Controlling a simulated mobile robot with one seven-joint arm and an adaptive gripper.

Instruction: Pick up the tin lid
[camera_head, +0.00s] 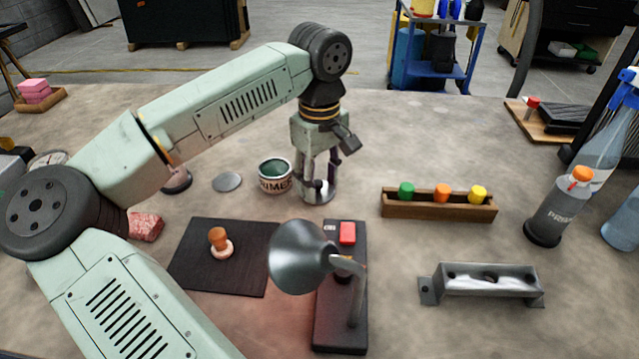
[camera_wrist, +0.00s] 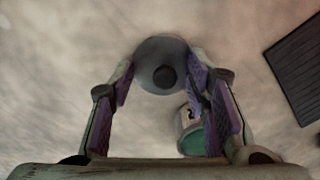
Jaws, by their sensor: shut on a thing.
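My gripper (camera_head: 318,184) points straight down just right of the open primer tin. It is shut on a round grey metal piece (camera_wrist: 158,78) with a dark centre, which sits between the two fingertips in the wrist view. In the head view the fingers partly cover this piece, and I cannot tell whether it touches the table. The open tin (camera_head: 274,177) is green inside and stands close by; it also shows in the wrist view (camera_wrist: 190,133). A flat grey disc (camera_head: 227,182) lies left of the tin. I cannot tell for certain which round piece is the tin lid.
A dark mat (camera_head: 200,270) with a stamp-like piece (camera_head: 220,243) lies in front. A lamp (camera_head: 298,255) stands near a red button (camera_head: 347,233). A wooden rack (camera_head: 438,210) with coloured caps, a metal bracket (camera_head: 485,283) and bottles stand to the right.

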